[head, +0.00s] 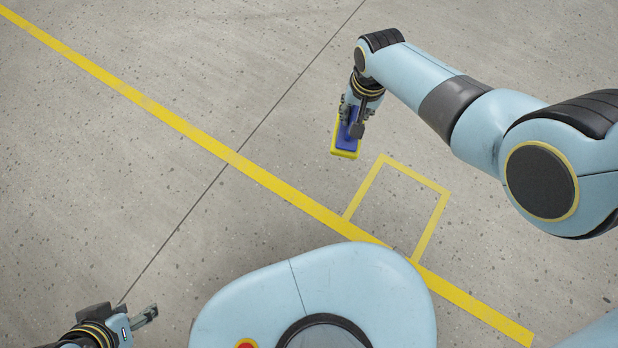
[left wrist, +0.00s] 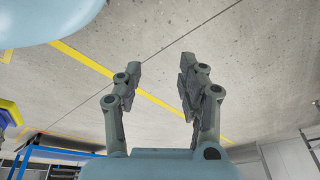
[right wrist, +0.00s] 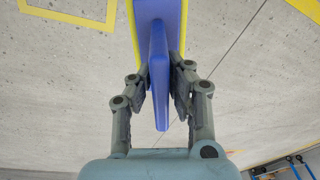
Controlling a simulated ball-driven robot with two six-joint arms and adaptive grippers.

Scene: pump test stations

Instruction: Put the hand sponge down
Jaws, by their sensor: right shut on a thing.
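The hand sponge (head: 346,144) has a blue body with a yellow edge. My right gripper (head: 355,122) is shut on it in the head view, and the sponge hangs below the fingers over the floor. In the right wrist view the fingers (right wrist: 158,90) close on the blue grip of the sponge (right wrist: 160,35) from both sides. My left gripper (head: 148,316) is at the lower left of the head view. In the left wrist view its fingers (left wrist: 158,85) stand apart with nothing between them.
A yellow line (head: 225,153) runs diagonally across the grey concrete floor. A small yellow taped square (head: 432,222) joins it, and its inside is empty. The floor around the sponge is clear. A blue frame (left wrist: 55,152) shows at the edge of the left wrist view.

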